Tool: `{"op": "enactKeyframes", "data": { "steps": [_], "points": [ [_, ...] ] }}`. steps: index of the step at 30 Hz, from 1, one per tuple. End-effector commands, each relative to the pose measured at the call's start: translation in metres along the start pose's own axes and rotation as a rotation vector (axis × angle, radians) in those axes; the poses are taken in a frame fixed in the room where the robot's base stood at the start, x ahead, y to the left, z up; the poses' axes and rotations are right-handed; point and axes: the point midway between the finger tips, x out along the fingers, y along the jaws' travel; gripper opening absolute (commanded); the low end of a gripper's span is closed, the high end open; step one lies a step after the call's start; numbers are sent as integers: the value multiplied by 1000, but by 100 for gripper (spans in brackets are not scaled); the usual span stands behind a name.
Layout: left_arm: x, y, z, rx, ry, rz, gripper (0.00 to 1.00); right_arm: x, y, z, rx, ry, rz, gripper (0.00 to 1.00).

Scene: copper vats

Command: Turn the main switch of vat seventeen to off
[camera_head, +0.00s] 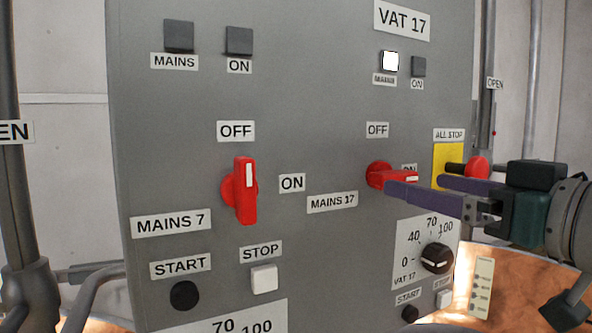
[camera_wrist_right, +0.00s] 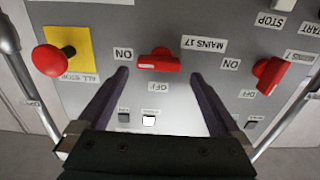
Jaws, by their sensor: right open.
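The red MAINS 17 switch (camera_head: 380,174) sits on the grey panel below the VAT 17 label (camera_head: 402,20). Its handle lies level, pointing right to the ON label, which is partly hidden; the OFF label (camera_head: 377,130) is above it. The white MAINS lamp (camera_head: 390,61) for vat 17 is lit. My right gripper (camera_head: 415,186) is open and empty, close in front of this switch. In the right wrist view, which is upside down, the switch (camera_wrist_right: 158,62) shows between and just beyond the fingertips (camera_wrist_right: 160,75). Contact cannot be told. My left gripper is out of view.
The red MAINS 7 switch (camera_head: 245,190) stands upright toward its OFF label, left of mine. The red ALL STOP button (camera_head: 477,167) on a yellow plate (camera_head: 450,152) is close beside my right fingers. A black VAT 17 dial (camera_head: 437,258) is below them.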

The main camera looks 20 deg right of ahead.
Motion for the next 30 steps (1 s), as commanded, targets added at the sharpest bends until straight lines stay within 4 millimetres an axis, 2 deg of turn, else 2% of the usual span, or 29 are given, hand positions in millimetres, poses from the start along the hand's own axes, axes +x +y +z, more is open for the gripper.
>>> {"op": "enactKeyframes", "data": {
  "steps": [1,6,12,24,26,30],
  "points": [
    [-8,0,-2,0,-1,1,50,9,0,-6,0,4,1,100],
    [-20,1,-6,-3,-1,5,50,36,0,-5,0,1,1,100],
    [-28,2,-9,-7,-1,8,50,57,0,-2,-1,0,1,100],
    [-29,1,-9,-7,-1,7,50,64,-1,1,-2,-2,0,100],
    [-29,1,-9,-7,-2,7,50,64,-1,1,-2,-2,0,96],
    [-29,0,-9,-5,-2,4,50,64,-1,1,-2,-2,0,80]
  ]
}}
